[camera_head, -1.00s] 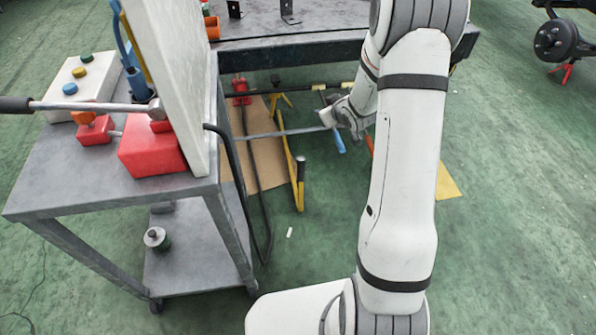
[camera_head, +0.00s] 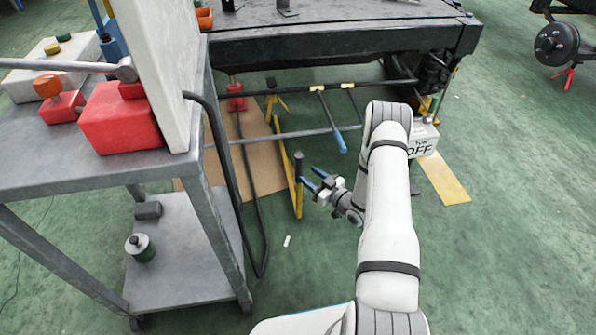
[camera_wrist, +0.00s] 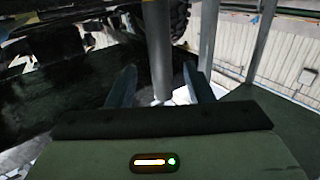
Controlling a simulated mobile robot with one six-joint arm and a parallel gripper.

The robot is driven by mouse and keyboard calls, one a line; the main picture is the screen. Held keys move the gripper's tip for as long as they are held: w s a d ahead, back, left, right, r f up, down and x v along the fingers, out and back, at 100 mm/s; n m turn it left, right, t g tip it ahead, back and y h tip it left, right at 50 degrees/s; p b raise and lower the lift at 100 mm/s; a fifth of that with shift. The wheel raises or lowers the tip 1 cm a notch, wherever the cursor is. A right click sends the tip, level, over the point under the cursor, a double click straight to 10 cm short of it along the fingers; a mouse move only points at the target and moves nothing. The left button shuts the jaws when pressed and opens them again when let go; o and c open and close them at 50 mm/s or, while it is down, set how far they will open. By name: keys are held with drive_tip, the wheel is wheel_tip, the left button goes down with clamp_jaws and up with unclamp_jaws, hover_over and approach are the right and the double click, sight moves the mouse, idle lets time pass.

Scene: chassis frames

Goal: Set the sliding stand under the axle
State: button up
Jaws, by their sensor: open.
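My gripper (camera_head: 316,186) is open, low in front of the chassis (camera_head: 345,40). A yellow stand (camera_head: 290,172) with a grey upright post (camera_head: 299,165) is just left of my fingertips. In the wrist view, a grey post (camera_wrist: 158,50) stands upright in line with the gap between my open fingers (camera_wrist: 158,85). I cannot tell whether it is between them or just beyond. A dark horizontal bar (camera_head: 375,85), possibly the axle, runs under the chassis. Another yellow stand (camera_head: 275,98) is farther back, near a red jack (camera_head: 236,98).
A grey cart (camera_head: 80,170) with red blocks and a white panel stands at left. A black hose (camera_head: 240,190) hangs beside it. Cardboard (camera_head: 262,178) lies under the chassis. A white box (camera_head: 425,140) marked OFF is right of my arm. Green floor is open at right.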

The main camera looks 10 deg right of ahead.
sight(302, 170)
drive_tip(key=b+x, duration=0.1)
drive_tip(key=x, duration=0.5)
drive_tip(key=shift+c, duration=0.2)
clamp_jaws()
